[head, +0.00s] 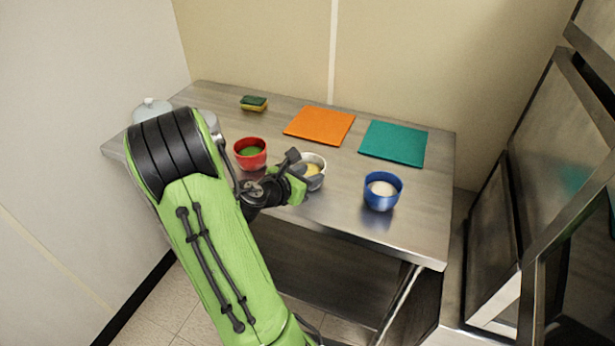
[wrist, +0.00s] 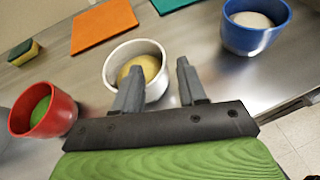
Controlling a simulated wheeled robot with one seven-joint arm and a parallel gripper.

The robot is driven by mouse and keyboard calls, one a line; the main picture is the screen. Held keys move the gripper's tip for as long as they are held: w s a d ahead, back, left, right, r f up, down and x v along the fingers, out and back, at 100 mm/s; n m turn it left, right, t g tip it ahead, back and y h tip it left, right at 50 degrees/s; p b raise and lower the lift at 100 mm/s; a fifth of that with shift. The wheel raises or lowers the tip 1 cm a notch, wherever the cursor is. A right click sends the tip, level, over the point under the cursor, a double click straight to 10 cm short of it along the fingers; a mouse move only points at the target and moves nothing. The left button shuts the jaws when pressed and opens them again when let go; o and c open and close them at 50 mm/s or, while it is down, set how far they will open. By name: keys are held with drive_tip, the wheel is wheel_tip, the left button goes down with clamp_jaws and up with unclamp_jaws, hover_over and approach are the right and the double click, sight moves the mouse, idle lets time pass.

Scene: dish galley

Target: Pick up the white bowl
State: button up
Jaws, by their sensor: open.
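The white bowl (head: 316,161) stands upright on the steel table with a yellow ball-like thing in it. It also shows in the wrist view (wrist: 117,63), just beyond the fingers. My gripper (head: 302,165) is open and at the bowl's near side. In the wrist view my gripper's two fingers (wrist: 158,82) are spread apart; the left finger overlaps the near part of the bowl and the right finger is beside its right edge. Nothing is held. I cannot tell whether a finger touches the rim. Part of the bowl is hidden by the gripper in both views.
A red bowl (head: 250,153) with a green item stands left, and a blue bowl (head: 383,191) with a pale item stands right. An orange mat (head: 320,126), a teal mat (head: 393,143) and a sponge (head: 254,103) lie behind. Metal racks (head: 540,190) stand at the right.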

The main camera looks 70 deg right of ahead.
sight(324, 170)
drive_tip(key=x, duration=0.4)
drive_tip(key=shift+s+d+f+b, duration=0.1)
drive_tip(key=shift+d+f+b, duration=0.15)
drive_tip(key=shift+b, duration=0.1)
drive_tip(key=shift+a+r, duration=0.1)
drive_tip(key=shift+r, duration=0.05)
drive_tip(key=shift+c, duration=0.6)
clamp_jaws()
